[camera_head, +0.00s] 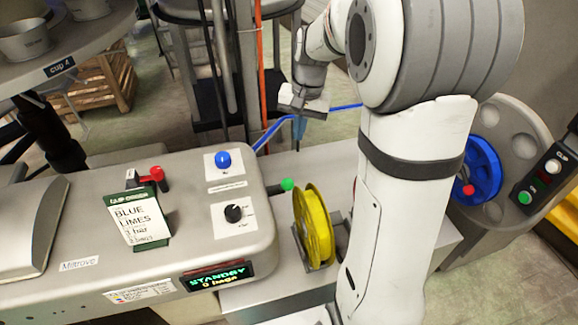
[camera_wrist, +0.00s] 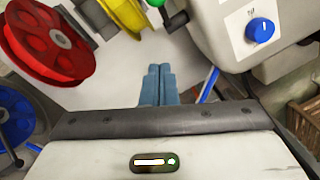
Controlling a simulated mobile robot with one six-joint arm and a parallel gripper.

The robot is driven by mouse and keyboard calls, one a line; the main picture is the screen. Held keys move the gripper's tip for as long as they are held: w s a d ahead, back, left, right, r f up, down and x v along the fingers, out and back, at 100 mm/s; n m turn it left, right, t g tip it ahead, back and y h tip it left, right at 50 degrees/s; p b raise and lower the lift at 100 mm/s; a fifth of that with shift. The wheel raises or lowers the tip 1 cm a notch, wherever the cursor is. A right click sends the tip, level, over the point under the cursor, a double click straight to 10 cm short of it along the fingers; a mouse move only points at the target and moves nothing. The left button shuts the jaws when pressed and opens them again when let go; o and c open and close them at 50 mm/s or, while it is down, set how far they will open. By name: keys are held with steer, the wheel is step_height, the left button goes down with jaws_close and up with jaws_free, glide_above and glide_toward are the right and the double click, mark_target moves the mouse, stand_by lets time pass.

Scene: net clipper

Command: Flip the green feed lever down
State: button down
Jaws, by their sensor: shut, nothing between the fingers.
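The green feed lever (camera_head: 287,184) is a green ball on a short dark rod. It sticks out from the right end of the grey machine (camera_head: 200,255), beside the yellow spool, tilted slightly up. In the wrist view its green ball (camera_wrist: 156,3) shows at the top edge, partly cut off. My gripper (camera_head: 299,128) is above and behind the lever, apart from it, beyond the machine's back right corner. In the wrist view my gripper's two blue-grey fingers (camera_wrist: 157,82) are together and empty, pointing toward the lever side.
A yellow spool (camera_head: 313,225) stands just right of the lever. A red spool (camera_wrist: 45,38) and a blue spool (camera_head: 478,170) are to the side. A blue line runs near my gripper.

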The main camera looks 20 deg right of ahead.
steer(key=s+a+f+p, duration=0.1)
steer(key=s+a+f, duration=0.1)
steer(key=f, duration=0.7)
steer(key=shift+s+a+p, duration=0.4)
steer(key=shift+s, duration=0.15)
